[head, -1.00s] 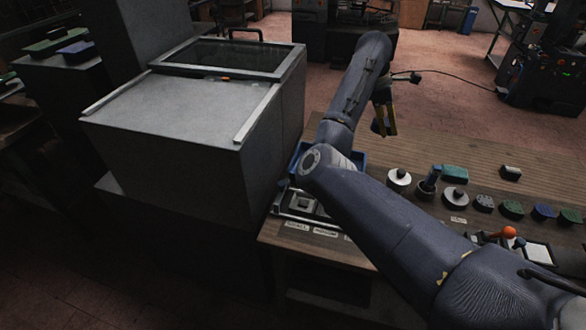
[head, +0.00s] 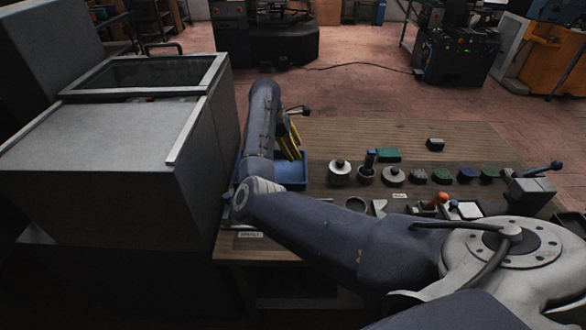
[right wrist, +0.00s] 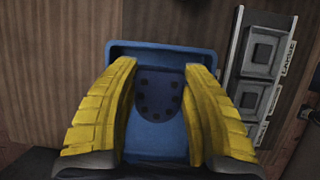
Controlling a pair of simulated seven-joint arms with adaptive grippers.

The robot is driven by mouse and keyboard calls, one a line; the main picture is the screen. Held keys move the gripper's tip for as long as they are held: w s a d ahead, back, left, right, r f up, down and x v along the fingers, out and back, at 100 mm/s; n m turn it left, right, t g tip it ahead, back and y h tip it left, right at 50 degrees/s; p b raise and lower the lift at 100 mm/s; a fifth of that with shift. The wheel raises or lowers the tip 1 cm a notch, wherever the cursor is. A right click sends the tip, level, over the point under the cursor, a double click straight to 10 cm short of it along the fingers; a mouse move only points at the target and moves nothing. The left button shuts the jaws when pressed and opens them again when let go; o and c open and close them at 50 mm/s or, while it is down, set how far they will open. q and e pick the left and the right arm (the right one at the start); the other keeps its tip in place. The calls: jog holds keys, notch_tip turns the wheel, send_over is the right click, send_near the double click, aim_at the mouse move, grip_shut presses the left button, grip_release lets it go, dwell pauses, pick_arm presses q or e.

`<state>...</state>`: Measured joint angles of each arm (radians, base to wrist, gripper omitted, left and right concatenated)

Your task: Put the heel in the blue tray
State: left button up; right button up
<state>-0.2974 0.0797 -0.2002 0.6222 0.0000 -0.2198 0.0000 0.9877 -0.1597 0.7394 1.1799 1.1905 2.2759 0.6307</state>
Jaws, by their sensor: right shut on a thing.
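My right gripper (right wrist: 160,95) has yellow ribbed fingers. It is shut on the heel (right wrist: 158,90), a dark blue rounded piece with several small holes. The blue tray (right wrist: 203,58) lies behind the heel in the right wrist view, and the heel appears within its outline. I cannot tell how far the heel is above the tray floor. In the head view, the right gripper (head: 289,142) points down over the blue tray (head: 291,180) beside the grey machine. My forearm hides part of the tray, and the heel is hidden there. My left gripper is not in view.
A metal fixture (right wrist: 262,62) with square blocks and labels, one reading LARGE, sits beside the tray. The large grey machine (head: 100,145) borders the table on the left. Round metal parts (head: 340,172) and several perforated pieces (head: 466,175) stand in a row right of the tray.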

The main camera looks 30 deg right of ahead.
aim_at(297, 173)
jog(key=shift+f, duration=4.45)
jog(key=shift+f, duration=0.2)
jog(key=o, duration=1.2)
jog(key=shift+r, duration=0.15)
jog(key=v, duration=1.2)
